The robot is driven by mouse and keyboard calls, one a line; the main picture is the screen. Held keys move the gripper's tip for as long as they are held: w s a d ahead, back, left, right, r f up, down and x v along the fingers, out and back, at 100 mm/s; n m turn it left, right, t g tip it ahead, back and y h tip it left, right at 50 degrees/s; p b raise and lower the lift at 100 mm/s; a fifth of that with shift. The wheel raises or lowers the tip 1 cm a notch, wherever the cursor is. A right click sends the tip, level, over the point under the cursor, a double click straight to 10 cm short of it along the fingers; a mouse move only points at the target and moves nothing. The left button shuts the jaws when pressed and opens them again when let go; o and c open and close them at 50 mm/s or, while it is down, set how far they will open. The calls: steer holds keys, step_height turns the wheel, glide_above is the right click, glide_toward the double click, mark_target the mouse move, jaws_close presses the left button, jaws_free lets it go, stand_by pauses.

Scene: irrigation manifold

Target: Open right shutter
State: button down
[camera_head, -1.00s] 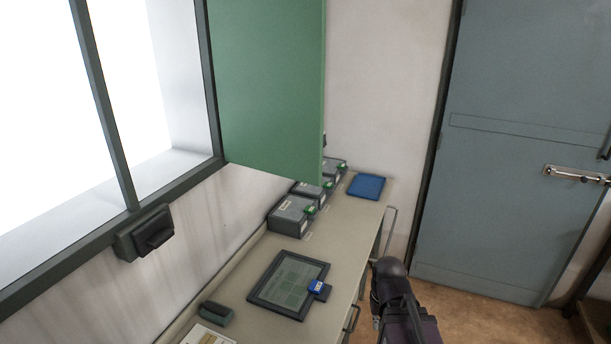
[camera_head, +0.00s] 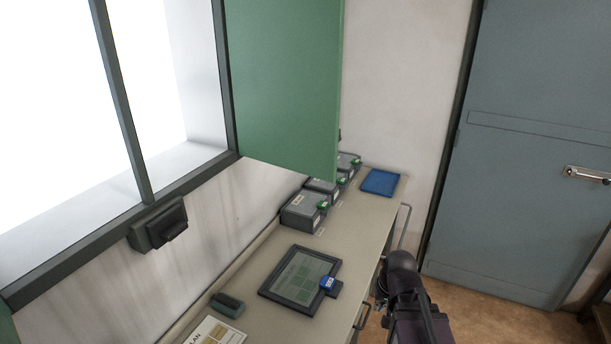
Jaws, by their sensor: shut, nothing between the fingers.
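The right shutter (camera_head: 285,85) is a green panel at the right side of the window. It stands swung out from the window frame (camera_head: 229,85), over the workbench, and leaves the window opening uncovered. Its top is cut off by the picture edge. A small green sliver (camera_head: 7,328) at the lower left edge may be part of another shutter. My gripper (camera_head: 401,263) is dark, low in the picture at the bench's right edge. It is shut and empty, below the shutter and apart from it. Its fingertips are hard to make out.
The workbench (camera_head: 263,312) runs along the wall with grey boxes (camera_head: 303,211), a blue tray (camera_head: 380,183) and a dark tablet (camera_head: 300,277). A dark wall box (camera_head: 158,226) sits under the window. A grey-blue door (camera_head: 530,150) is at right. Brown floor shows between bench and door.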

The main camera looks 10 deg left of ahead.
steer(key=w+a+r+m+t+y+p, duration=0.1)
steer(key=w+a+r+m+t+y, duration=0.3)
steer(key=w+a, duration=0.55)
steer(key=m+t+h+p, duration=0.6)
steer(key=m+t+h, duration=0.6)
steer(key=m, duration=2.4)
glide_toward(309, 173)
steer(key=s+a+g, duration=0.1)
steer(key=s+a, duration=0.2)
steer(key=s, duration=0.2)
steer(key=shift+d+r+h, duration=0.2)
steer(key=shift+r+h, duration=0.1)
steer(key=shift+r, duration=0.1)
steer(key=shift+w, duration=0.25)
steer(key=x, duration=1.3)
steer(key=shift+w+d+f, duration=0.2)
steer(key=shift+w, duration=0.1)
